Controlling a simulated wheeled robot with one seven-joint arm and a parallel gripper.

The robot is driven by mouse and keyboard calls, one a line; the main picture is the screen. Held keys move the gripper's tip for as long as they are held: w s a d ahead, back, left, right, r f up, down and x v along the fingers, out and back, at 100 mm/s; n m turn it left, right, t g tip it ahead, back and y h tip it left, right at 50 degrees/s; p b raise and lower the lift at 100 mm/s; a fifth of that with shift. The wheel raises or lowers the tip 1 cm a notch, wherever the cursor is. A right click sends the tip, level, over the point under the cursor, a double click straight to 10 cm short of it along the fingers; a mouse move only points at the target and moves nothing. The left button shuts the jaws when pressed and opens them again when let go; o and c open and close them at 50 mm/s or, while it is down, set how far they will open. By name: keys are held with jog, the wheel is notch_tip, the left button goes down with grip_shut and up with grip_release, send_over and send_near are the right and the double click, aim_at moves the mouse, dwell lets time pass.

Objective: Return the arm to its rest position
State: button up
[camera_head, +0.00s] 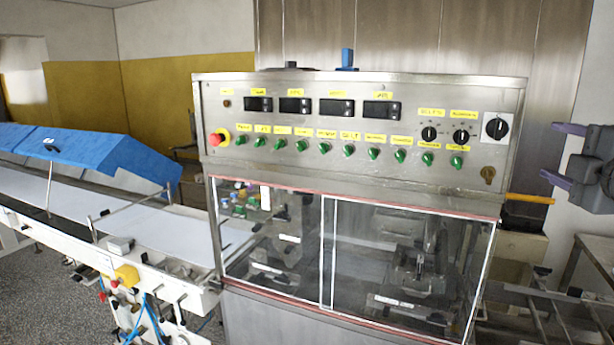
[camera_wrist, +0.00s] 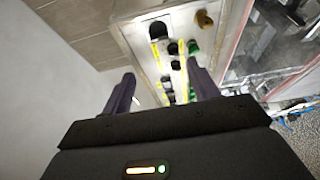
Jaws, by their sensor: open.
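My gripper (camera_head: 558,155) is at the right edge in the head view, in front of the pale wall and to the right of the machine's control panel. Its two dark purple fingers are apart with nothing between them. In the wrist view my gripper (camera_wrist: 160,85) is also open and empty, its fingers pointing toward the control panel (camera_wrist: 145,50), apart from it as far as I can see. The rest of my arm is mostly outside the head view.
The steel enrober's control panel (camera_head: 300,165) has green knobs, displays and a red emergency button (camera_head: 219,137). Below it are clear sliding windows (camera_head: 275,240). A white conveyor (camera_head: 120,215) with a blue cover (camera_head: 70,150) runs left. A metal rack (camera_head: 560,315) stands lower right.

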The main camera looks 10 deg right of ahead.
jog(key=w+a+f+m+h, duration=0.2)
jog(key=w+a+f+m, duration=0.1)
jog(key=w+f+m, duration=0.5)
jog(key=w+a+f+m+g+y, duration=0.1)
jog(key=w+a+f+m+g, duration=0.15)
jog(key=a+f, duration=0.45)
jog(key=w+a+f+m+g, duration=0.1)
jog(key=a+f+m+g, duration=0.15)
jog(key=f, duration=0.85)
jog(key=s+a+f+m+g+y, duration=0.1)
jog(key=s+a+f+g+y, duration=0.1)
jog(key=s+a+f+g, duration=0.3)
jog(key=s+a+f+m+g+y, duration=0.1)
jog(key=s+a+f+g, duration=0.4)
jog(key=s+a+f, duration=0.5)
jog(key=a+f+m, duration=0.1)
jog(key=a+f, duration=0.2)
jog(key=f, duration=0.2)
jog(key=shift+a+y, duration=0.2)
jog(key=shift+y, duration=0.2)
